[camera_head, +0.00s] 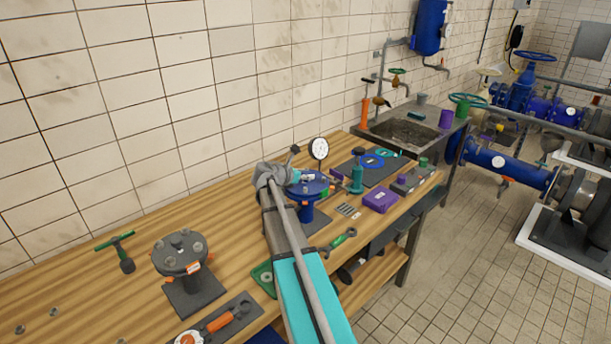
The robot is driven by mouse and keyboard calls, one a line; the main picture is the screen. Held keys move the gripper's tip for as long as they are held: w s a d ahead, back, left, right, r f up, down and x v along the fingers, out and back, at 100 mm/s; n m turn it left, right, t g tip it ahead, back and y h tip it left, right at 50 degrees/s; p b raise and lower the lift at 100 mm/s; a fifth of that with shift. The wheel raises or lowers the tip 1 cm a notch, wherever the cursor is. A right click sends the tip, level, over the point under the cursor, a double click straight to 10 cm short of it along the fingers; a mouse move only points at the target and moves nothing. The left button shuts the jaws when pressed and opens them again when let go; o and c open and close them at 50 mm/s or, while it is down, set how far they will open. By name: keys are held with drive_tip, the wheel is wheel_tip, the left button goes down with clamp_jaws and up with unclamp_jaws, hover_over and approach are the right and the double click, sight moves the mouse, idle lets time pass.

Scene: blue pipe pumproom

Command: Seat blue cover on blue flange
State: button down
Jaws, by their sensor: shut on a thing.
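My gripper (297,177) is at the top of a blue flanged pipe stand on the workbench. It is shut, apparently on the blue cover (314,185), a round blue disc at the stand's top. The blue flange (307,212) is the stand below it, on a dark base plate. My wrist and forearm hide the left side of both. From this view I cannot tell whether the cover touches the flange face or is slightly above it.
A pressure gauge (319,149) stands close behind the disc. A teal bottle-shaped item (357,179) and a purple box (380,200) are to the right. A dark flanged stand (181,252) with bolts is at the left. A green wrench (340,241) lies near the front edge.

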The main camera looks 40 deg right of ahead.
drive_tip(key=shift+r, duration=0.1)
idle(0.3)
drive_tip(key=shift+c, duration=0.9)
unclamp_jaws()
